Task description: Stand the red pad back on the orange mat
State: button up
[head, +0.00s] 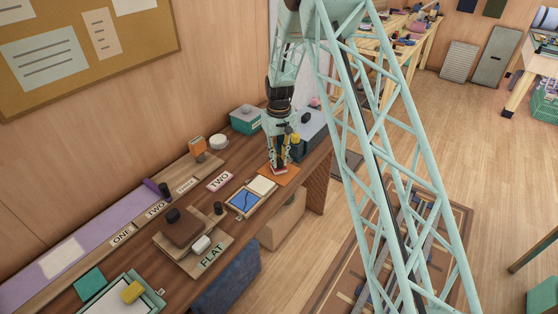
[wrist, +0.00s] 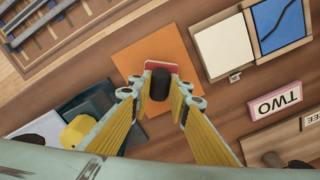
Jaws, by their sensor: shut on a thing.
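The orange mat (head: 291,179) lies flat near the right end of the bench; it also shows in the wrist view (wrist: 138,58). My gripper (head: 279,162) points down over the mat. It is shut on the black knob (wrist: 160,84) of the red pad (wrist: 157,66). The red pad also shows small under the fingers in the head view (head: 280,171). The pad is over the mat and looks about level. I cannot tell whether it touches the mat. The fingers hide part of the pad.
A framed board with a cream panel and a blue panel (wrist: 281,22) lies beside the mat. A TWO block (wrist: 274,101) sits nearby. A grey case (head: 312,132) and a teal box (head: 246,119) stand behind. A FLAT board (head: 212,255) with blocks lies further left.

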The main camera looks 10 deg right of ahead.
aim_at(279, 159)
jog(key=shift+f, duration=0.1)
jog(key=o, duration=1)
jog(key=shift+o, duration=0.2)
notch_tip(279, 159, up, 12)
dwell(0.5)
